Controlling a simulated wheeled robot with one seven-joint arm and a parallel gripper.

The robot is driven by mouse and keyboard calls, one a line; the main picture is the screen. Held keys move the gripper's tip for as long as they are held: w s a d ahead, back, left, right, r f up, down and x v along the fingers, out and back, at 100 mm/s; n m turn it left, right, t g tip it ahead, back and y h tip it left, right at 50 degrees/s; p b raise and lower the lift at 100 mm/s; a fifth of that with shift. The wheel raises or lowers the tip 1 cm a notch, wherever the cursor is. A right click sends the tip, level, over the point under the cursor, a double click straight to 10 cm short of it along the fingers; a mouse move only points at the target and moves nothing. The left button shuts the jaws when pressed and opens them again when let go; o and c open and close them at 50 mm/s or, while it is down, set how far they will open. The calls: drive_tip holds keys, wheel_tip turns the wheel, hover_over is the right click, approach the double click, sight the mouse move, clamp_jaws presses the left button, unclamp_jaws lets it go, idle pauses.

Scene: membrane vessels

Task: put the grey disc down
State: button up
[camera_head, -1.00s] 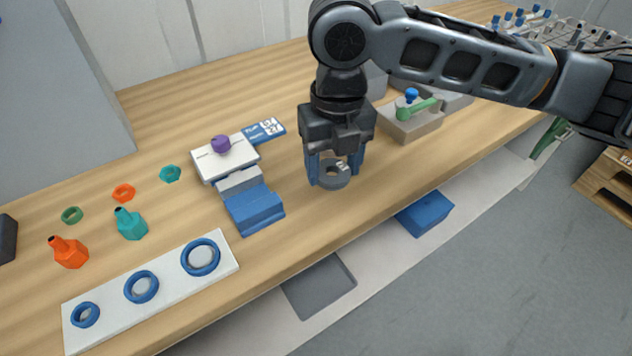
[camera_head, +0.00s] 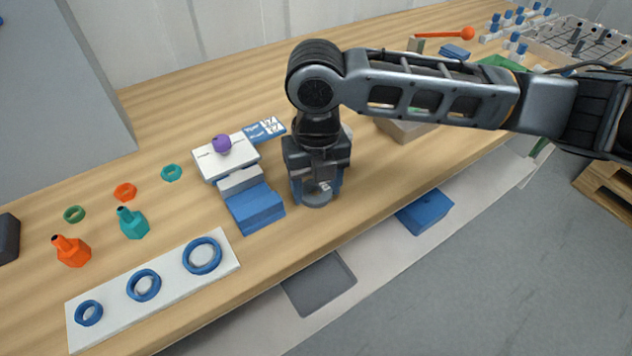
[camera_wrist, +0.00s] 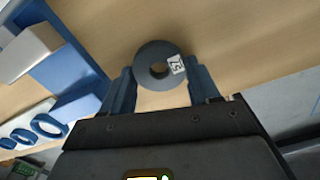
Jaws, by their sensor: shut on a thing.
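The grey disc (camera_wrist: 150,76) is a thick ring with a centre hole and a small white label marked with dark characters. In the wrist view it sits between the two blue fingertips of my gripper (camera_wrist: 158,90), which is shut on it. In the head view my gripper (camera_head: 317,190) points down near the front of the wooden bench, and the disc (camera_head: 318,199) shows at its fingertips. Whether the disc touches the bench top is hard to tell. The disc's far side is partly hidden by the gripper in the head view.
A blue stepped block (camera_head: 255,207) stands just left of my gripper, with a white block (camera_head: 225,160) bearing a purple knob behind it. A white strip with blue rings (camera_head: 172,276) lies at the front left. The bench's front edge is close.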

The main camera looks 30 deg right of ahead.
drive_tip(key=o, duration=1)
drive_tip(key=shift+o, duration=0.2)
wheel_tip(320, 180, up, 12)
drive_tip(key=shift+r, duration=0.15)
